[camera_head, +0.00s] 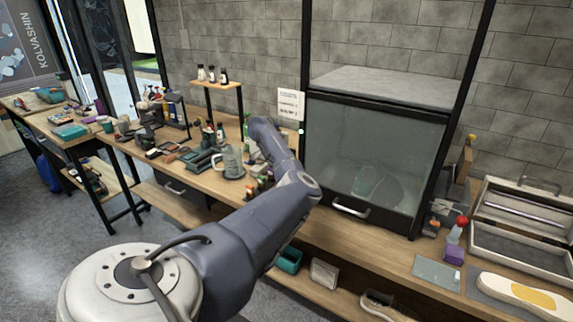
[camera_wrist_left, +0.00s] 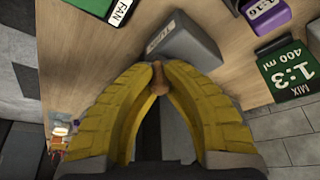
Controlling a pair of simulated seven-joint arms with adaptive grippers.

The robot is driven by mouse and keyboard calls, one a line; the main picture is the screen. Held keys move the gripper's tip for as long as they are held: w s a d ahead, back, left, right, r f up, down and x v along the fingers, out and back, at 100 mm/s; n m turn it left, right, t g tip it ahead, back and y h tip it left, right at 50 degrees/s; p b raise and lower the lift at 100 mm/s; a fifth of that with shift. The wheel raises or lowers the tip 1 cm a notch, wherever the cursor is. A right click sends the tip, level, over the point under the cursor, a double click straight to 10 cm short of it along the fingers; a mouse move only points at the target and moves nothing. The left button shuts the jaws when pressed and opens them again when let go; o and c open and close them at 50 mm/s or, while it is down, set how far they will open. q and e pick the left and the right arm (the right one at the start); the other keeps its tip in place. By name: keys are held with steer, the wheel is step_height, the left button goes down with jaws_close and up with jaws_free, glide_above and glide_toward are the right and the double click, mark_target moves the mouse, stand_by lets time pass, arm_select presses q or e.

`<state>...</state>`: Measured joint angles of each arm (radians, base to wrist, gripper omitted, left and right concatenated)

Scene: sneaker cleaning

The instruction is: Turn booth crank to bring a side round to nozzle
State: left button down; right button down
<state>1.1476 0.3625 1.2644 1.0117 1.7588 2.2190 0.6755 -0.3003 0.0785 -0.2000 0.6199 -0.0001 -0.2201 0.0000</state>
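The booth (camera_head: 374,158) has a black frame and a closed glass front with a bar handle. Inside, behind the hazy glass, a pale shoe shape (camera_head: 367,182) sits on a round base; a nozzle cannot be made out. My left arm reaches from the lower left toward the booth's left side, hiding its gripper in the head view. In the left wrist view, my left gripper (camera_wrist_left: 158,82) has yellow ribbed fingers closed around a small brown knob (camera_wrist_left: 158,77), which looks like the crank's grip. The rest of the crank is hidden. My right gripper is not in view.
A grey labelled block (camera_wrist_left: 180,45) is close beyond the fingertips. Green (camera_wrist_left: 288,72) and purple (camera_wrist_left: 265,12) labelled containers stand nearby. A glass jug (camera_head: 232,161) and bottles crowd the bench left of the booth. An open tray case (camera_head: 520,245) and a sole (camera_head: 520,293) lie right.

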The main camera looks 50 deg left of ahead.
arm_select(q)
steer(key=shift+a+r+m, duration=0.1)
steer(key=shift+a+m, duration=0.05)
steer(key=shift+m, duration=0.25)
steer(key=shift+a+m+h, duration=0.4)
steer(key=shift+m+h, duration=0.1)
steer(key=shift+m, duration=0.4)
steer(key=shift+a+m+g+h, duration=0.3)
steer(key=shift+a+m+g, duration=0.2)
steer(key=shift+m, duration=0.7)
steer(key=shift+w+a+m, duration=0.15)
steer(key=shift+m, duration=0.35)
steer(key=c, duration=1.6)
jaws_free()
steer(key=o, duration=0.3)
steer(key=shift+a, duration=0.1)
steer(key=v, duration=1.2)
